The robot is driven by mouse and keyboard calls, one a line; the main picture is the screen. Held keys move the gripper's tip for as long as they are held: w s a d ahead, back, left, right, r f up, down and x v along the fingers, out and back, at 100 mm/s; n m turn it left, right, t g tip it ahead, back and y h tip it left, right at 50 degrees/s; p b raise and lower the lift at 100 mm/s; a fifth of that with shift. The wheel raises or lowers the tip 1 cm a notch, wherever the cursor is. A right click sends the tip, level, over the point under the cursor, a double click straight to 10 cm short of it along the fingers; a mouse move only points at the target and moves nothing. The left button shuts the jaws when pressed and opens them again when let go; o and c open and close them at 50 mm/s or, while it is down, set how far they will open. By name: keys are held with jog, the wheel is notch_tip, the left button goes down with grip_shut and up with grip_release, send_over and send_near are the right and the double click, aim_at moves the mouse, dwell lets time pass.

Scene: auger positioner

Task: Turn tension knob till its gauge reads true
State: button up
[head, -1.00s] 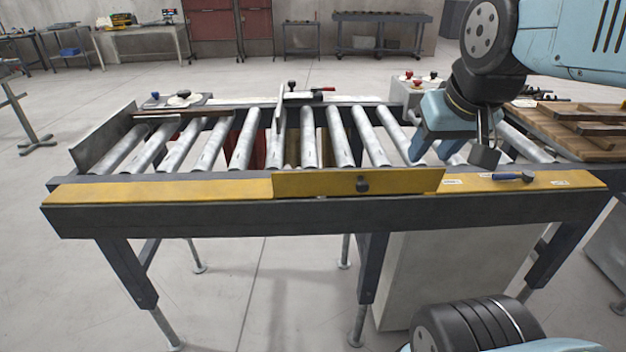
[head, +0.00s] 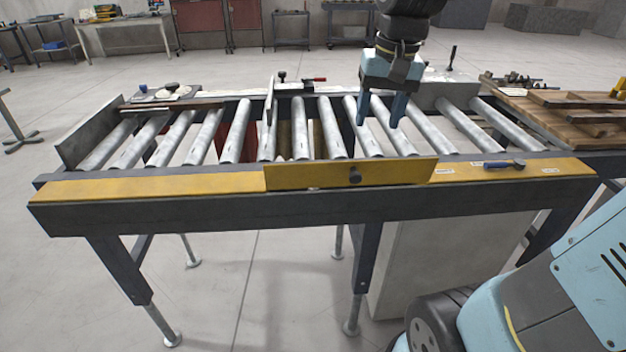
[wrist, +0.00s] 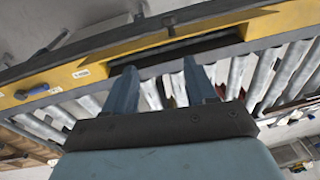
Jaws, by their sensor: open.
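My gripper (head: 378,123) hangs above the rollers at the back middle, its two blue fingers pointing down, apart and empty. It also shows in the wrist view (wrist: 160,66), fingers reaching towards the yellow front rail. A black knob (head: 354,175) sits on the yellow plate (head: 300,177) at the conveyor's front. Another dark knob (head: 282,75) stands on the back rail near a red-tipped lever (head: 314,81). A small blue knob (head: 143,88) is on a plate at the back left. I cannot tell which is the tension knob, and no gauge reading is legible.
A blue-handled tool (head: 504,165) lies on the front rail at right. A grey box (head: 445,92) stands at the back right, beside a wooden table (head: 545,125) with boards.

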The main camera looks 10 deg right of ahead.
jog(key=w+a+f+m+g, duration=0.1)
jog(key=w+a+f+g, duration=0.5)
jog(key=w+a+f, duration=0.45)
jog(key=shift+y, duration=0.3)
jog(key=x, duration=0.7)
jog(key=w+x, duration=0.1)
jog(key=x, duration=0.3)
jog(key=shift+d+f, duration=0.35)
jog(key=shift+d, duration=0.05)
jog(key=c, duration=1)
jog(key=shift+c, duration=0.2)
